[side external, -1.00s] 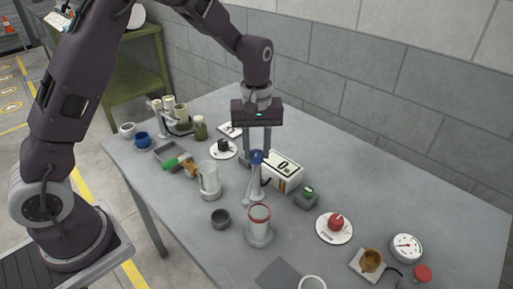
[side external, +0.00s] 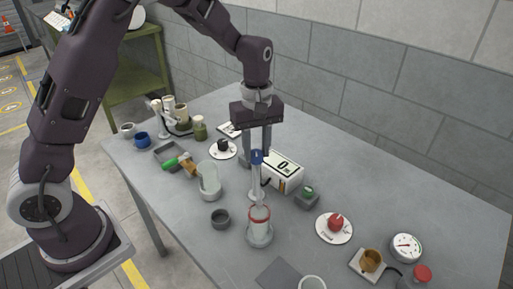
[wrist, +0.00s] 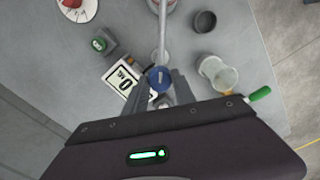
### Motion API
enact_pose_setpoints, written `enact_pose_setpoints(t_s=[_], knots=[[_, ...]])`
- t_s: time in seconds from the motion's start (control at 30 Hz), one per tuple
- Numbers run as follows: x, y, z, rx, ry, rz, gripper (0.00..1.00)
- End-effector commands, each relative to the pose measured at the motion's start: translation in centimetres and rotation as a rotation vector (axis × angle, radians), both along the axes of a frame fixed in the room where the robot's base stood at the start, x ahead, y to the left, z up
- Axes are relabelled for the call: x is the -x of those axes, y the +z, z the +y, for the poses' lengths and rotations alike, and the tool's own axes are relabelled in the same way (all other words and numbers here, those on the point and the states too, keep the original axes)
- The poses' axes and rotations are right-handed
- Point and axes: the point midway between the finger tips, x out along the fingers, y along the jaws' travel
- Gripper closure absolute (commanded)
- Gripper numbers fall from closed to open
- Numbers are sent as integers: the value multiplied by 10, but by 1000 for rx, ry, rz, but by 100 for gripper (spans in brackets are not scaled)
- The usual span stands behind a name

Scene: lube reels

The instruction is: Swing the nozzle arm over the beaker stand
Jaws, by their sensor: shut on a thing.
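The nozzle arm (side external: 258,185) is a slim grey bar on a short post, with a blue knob (side external: 257,157) at its top. My gripper (side external: 257,151) points down with its fingers shut on the blue knob; the wrist view also shows the knob (wrist: 160,78) between the fingertips. The bar points toward the beaker stand (side external: 260,239), which carries a clear beaker with a red rim (side external: 259,213). In the wrist view the bar (wrist: 163,35) reaches up to the beaker at the top edge. The exact tip over the beaker is hard to make out.
A white box with a "0" display (side external: 284,173) stands close behind the knob. A clear jug (side external: 209,181) and a dark cup (side external: 220,218) stand left of the bar. A small green-buttoned box (side external: 307,197) and a red knob on a white disc (side external: 335,226) are to the right.

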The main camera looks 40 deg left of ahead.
Motion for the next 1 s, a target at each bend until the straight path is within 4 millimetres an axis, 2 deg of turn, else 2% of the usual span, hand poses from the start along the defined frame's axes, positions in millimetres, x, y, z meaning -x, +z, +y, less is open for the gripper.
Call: enact_pose_setpoints(t_s=[0.03, 0.07, 0.17, 0.47, 0.8, 1.0], knots=[[-1, 1, 0, 2, 4, -2, 100], [-1, 1, 0, 2, 4, -2, 65], [-1, 1, 0, 2, 3, -2, 47], [0, 2, 0, 1, 1, -2, 47], [-1, 62, 0, 1, 1, -5, 47], [0, 72, 0, 0, 2, -1, 47]])
